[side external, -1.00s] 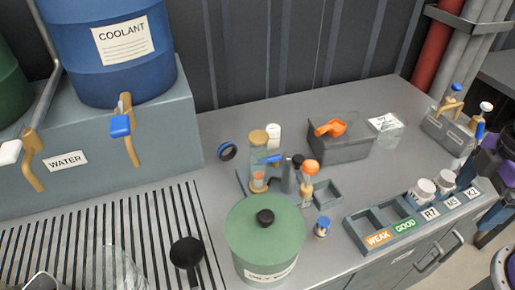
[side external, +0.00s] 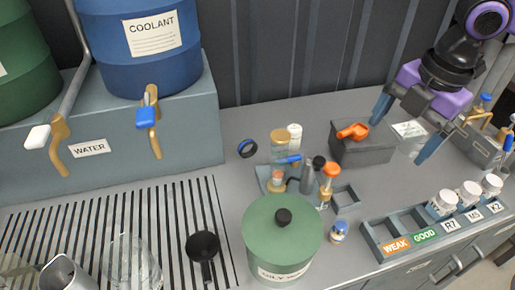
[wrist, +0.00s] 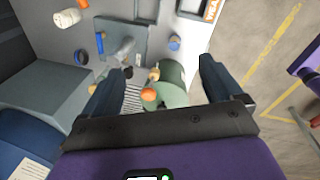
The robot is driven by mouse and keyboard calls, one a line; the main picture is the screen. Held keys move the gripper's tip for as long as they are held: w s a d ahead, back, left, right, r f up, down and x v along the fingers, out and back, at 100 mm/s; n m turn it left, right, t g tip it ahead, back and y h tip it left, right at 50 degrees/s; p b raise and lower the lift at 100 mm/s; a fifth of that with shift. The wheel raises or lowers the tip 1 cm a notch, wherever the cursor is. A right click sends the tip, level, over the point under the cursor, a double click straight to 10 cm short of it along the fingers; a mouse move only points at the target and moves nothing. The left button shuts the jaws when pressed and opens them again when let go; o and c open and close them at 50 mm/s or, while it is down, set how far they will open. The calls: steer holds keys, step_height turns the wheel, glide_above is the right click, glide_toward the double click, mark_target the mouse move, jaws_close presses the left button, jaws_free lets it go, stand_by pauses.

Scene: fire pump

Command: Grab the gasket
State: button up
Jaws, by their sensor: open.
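The gasket appears to be the small dark blue ring (side external: 247,148) on the grey bench, left of the glass cylinder stand. It also shows in the wrist view as a dark ring (wrist: 82,57) left of centre. My gripper (side external: 398,142) is above the right part of the bench, near the grey box, well to the right of the ring. Its fingers are spread with nothing between them. In the wrist view my gripper (wrist: 162,66) points toward the bench, with the ring left of the left finger.
A green lidded pot (side external: 283,245) is in front. The blue coolant barrel (side external: 140,60) stands left.

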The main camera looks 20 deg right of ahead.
steer(key=w+a+n+t, duration=0.1)
steer(key=w+a+n, duration=0.8)
steer(key=w+a, duration=0.4)
steer(key=n+t, duration=0.2)
steer(key=n, duration=0.5)
glide_above(249, 143)
steer(key=s, duration=0.5)
step_height(249, 143, down, 4)
steer(key=x, duration=0.5)
steer(key=s+x, duration=0.1)
steer(key=x, duration=0.5)
steer(key=s+d+f+x, duration=0.1)
steer(key=x, duration=0.5)
steer(key=shift+s+f, duration=0.15)
steer(key=shift+f, duration=0.1)
steer(key=shift+s+x, duration=0.15)
steer(key=shift+x, duration=1.15)
steer(key=shift+s+x, duration=0.1)
steer(key=shift+x, duration=1.25)
steer(key=shift+d+f, duration=0.1)
steer(key=shift+d, duration=0.05)
steer(key=c, duration=1)
